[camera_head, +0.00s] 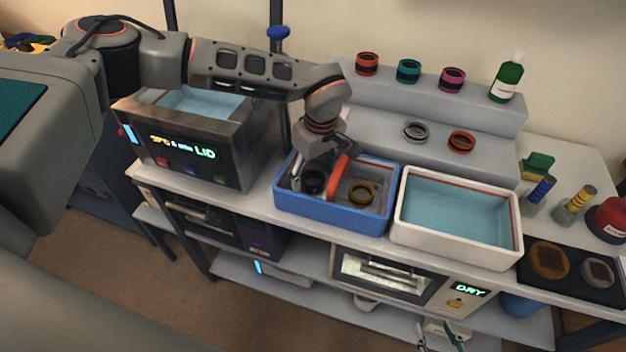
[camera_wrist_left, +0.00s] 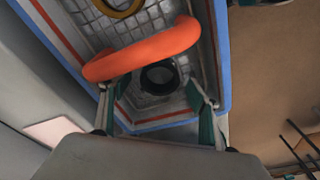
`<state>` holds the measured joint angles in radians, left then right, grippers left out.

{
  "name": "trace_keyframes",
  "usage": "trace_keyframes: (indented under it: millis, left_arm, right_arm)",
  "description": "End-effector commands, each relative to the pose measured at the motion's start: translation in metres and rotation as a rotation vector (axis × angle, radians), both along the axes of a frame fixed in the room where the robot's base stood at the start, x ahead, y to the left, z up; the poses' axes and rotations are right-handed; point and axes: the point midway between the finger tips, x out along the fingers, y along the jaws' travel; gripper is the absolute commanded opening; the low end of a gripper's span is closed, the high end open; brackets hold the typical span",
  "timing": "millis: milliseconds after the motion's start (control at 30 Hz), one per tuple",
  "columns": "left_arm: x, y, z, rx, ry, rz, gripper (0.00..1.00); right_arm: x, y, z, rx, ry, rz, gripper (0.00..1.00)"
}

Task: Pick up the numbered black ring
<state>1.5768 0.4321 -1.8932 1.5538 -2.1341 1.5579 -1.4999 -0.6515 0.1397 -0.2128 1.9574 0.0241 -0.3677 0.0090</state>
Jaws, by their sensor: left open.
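A black ring (camera_head: 313,182) lies in the left part of the blue tray (camera_head: 335,215). In the left wrist view the black ring (camera_wrist_left: 158,78) sits on the grey gridded floor, beyond my fingertips. No number is readable on it. My left gripper (camera_head: 312,172) reaches down into the tray over the ring. In the left wrist view my left gripper (camera_wrist_left: 152,100) is open, one finger on each side of the ring's line, and holds nothing. My right gripper (camera_head: 441,336) shows only partly at the bottom edge, its fingers apart and empty.
An orange curved bar (camera_head: 337,178) rises close beside the black ring, with a brass ring (camera_head: 361,193) to its right. A white water tub (camera_head: 458,215) stands right of the tray, and a heated bath (camera_head: 200,140) left. A grey stepped stand (camera_head: 430,105) behind holds several coloured rings.

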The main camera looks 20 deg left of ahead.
Motion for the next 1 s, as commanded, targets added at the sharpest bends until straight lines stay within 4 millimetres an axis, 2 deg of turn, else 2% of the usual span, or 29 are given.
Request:
trace_keyframes:
  millis: [100, 333, 367, 500, 867, 1000]
  left_arm:
    - [0.0003, 0.0007, -0.0087, 0.0, 0.001, 0.001, 0.62]
    - [0.0008, 0.0009, -0.0096, 0.0, 0.0, 0.0, 0.62]
    - [0.0008, 0.0009, -0.0095, 0.0, 0.0, 0.0, 0.56]
    - [0.0007, 0.0009, -0.0095, 0.0, 0.0, 0.0, 0.21]
    - [0.001, 0.001, -0.008, -0.001, -0.001, 0.0, 0.21]
    - [0.0016, 0.0012, -0.0004, 0.0, -0.002, 0.0, 0.21]
  right_arm:
    - [0.0029, 0.0004, 0.0037, 0.002, -0.007, 0.0, 0.4]
    - [0.0046, 0.0007, 0.0064, 0.003, -0.013, 0.0, 0.4]
    - [0.0046, 0.0007, 0.0063, 0.003, -0.013, 0.0, 0.4]
    - [0.0045, 0.0006, 0.0062, 0.003, -0.013, 0.0, 0.4]
    - [0.0027, 0.0002, 0.0025, 0.001, -0.006, 0.0, 0.4]
    - [0.0024, 0.0001, 0.0018, 0.001, -0.004, 0.0, 0.4]
